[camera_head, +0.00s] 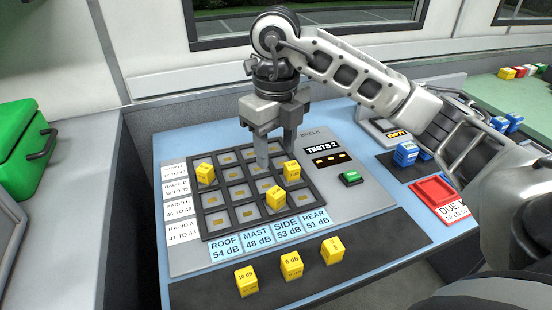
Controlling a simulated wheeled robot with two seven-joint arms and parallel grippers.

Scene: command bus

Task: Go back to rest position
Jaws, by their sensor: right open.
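My right gripper (276,158) is open and empty, pointing down over the far part of the dark grid board (212,224). Its arm comes in from the right and crosses above the desk. Three yellow cubes sit on the grid: one at the upper left (206,174), one just right of the fingers (291,171) and one at the lower right (276,197). The fingers hide part of the grid, and I cannot tell how far above it they are. My left gripper is not in view.
Three more yellow cubes (291,265) lie on the dark front strip (390,245). A panel with a green button (350,177) is right of the grid. Blue cubes (405,154) and a red tray (437,193) are farther right. A green case (25,145) stands at the left.

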